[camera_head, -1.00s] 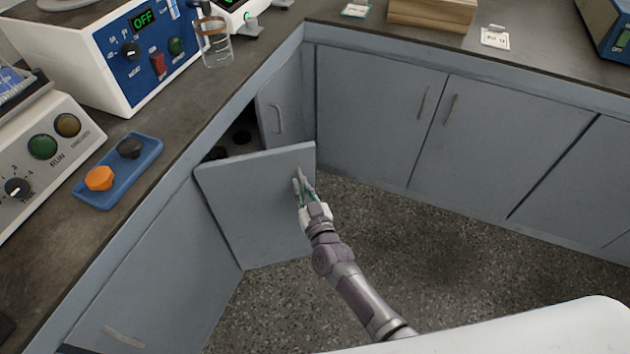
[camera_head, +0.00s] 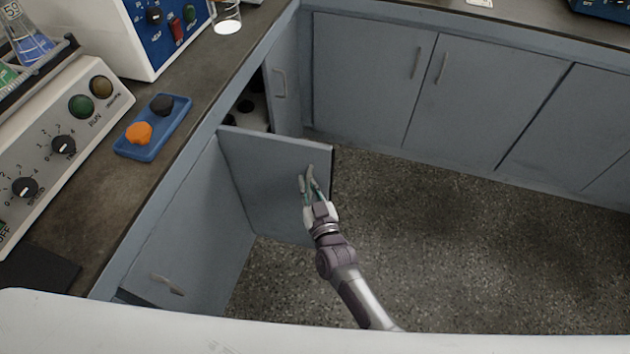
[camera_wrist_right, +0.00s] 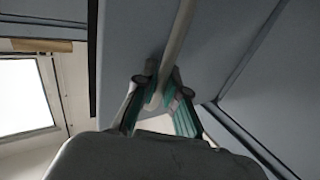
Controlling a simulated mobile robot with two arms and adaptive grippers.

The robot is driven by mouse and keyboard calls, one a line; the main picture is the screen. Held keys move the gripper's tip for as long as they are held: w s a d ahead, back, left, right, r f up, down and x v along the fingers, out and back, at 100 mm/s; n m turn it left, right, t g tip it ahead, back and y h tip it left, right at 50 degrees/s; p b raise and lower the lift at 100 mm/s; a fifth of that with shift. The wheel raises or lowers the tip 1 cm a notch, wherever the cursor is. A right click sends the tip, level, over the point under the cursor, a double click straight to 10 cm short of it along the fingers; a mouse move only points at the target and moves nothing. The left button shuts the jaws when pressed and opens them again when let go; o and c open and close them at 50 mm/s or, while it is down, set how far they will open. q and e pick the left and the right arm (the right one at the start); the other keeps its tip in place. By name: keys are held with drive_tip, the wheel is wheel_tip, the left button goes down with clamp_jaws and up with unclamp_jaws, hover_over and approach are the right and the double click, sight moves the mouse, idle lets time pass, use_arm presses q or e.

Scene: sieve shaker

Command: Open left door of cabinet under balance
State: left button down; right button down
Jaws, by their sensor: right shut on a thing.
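The left cabinet door (camera_head: 262,180) is a grey panel that stands swung out from the cabinet over the floor. Its handle (camera_head: 310,175) is near the door's free edge. My right gripper (camera_head: 312,188) is at the handle, with its fingers around it. In the right wrist view the handle (camera_wrist_right: 176,50) runs down between the two fingertips (camera_wrist_right: 158,90), and the gripper is shut on it. The right door (camera_head: 284,85) beside the opening is in its closed place. My left gripper is not in view.
Another closed cabinet (camera_head: 185,235) adjoins on the near left. More closed grey doors (camera_head: 368,75) line the back. The speckled floor (camera_head: 430,240) is clear. A blue tray (camera_head: 150,130) with an orange and a black piece lies on the counter.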

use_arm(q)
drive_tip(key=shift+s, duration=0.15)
use_arm(e)
drive_tip(key=shift+s+d, duration=0.1)
drive_tip(key=shift+s, duration=0.1)
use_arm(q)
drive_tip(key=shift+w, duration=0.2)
use_arm(e)
drive_tip(key=shift+f, duration=0.1)
drive_tip(key=c, duration=1.2)
unclamp_jaws()
drive_tip(key=shift+c, duration=0.2)
drive_tip(key=shift+s, duration=0.1)
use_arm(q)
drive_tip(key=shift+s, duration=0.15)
use_arm(e)
drive_tip(key=v, duration=1.2)
